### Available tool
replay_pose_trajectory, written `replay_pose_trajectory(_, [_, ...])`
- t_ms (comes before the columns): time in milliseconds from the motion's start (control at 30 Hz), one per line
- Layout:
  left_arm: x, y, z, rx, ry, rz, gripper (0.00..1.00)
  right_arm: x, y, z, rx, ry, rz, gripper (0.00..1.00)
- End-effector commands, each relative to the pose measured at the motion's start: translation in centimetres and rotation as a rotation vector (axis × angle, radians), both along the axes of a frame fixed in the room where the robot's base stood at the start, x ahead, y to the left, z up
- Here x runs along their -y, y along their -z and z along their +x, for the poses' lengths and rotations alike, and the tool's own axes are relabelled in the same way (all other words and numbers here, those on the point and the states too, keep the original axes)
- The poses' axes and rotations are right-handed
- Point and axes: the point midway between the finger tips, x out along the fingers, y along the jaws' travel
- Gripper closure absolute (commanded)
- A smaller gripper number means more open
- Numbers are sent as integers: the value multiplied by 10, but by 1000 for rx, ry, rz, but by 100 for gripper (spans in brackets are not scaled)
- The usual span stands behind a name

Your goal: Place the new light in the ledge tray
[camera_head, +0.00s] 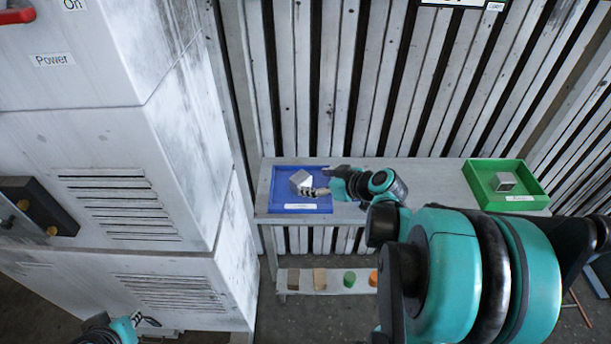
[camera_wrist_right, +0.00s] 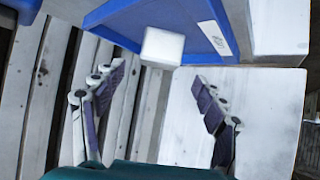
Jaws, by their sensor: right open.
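A pale block (camera_head: 302,179), possibly the light, sits in the blue tray (camera_head: 283,209) at the left end of the ledge. The white block (camera_wrist_right: 162,47) also shows in the right wrist view, against the blue tray (camera_wrist_right: 120,12). My right gripper (camera_head: 316,192) is at the tray, close beside the block. In the wrist view my right gripper (camera_wrist_right: 158,76) has its fingers spread, with the block beyond the tips and nothing clasped. My left gripper (camera_head: 147,321) is low at the bottom left; its jaws are too small to judge. The tray labels are not readable.
A green tray (camera_head: 512,198) with a grey block (camera_head: 504,182) stands at the ledge's right end. A lower shelf (camera_head: 334,284) holds several small blocks. A large grey cabinet (camera_head: 110,190) fills the left.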

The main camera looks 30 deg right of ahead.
Motion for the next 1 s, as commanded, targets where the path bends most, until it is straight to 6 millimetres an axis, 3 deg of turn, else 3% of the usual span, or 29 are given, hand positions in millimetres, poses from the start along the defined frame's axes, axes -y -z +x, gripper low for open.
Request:
replay_pose_trajectory(100, [0,-10,0,0,0,0,81,5,-15,-18,-1,4,0,28])
replay_pose_trajectory(333, [0,-15,0,0,0,0,81,1,-24,-35,-14,-1,5,28])
replay_pose_trajectory(433, [0,-15,0,0,0,0,81,-28,-23,-39,-83,-3,23,28])
replay_pose_trajectory(533, [0,-14,0,0,0,0,81,-75,-20,-51,-199,14,39,28])
replay_pose_trajectory(600, [0,-14,0,0,0,0,81,-106,-18,-66,-275,42,32,28])
replay_pose_trajectory(700, [0,-14,0,0,0,0,81,-139,-19,-90,-345,99,9,28])
replay_pose_trajectory(833, [0,-14,0,0,0,0,81,-162,-22,-115,-368,165,-24,28])
replay_pose_trajectory(1000, [0,-14,0,0,0,0,81,-172,-26,-129,-355,214,-40,28])
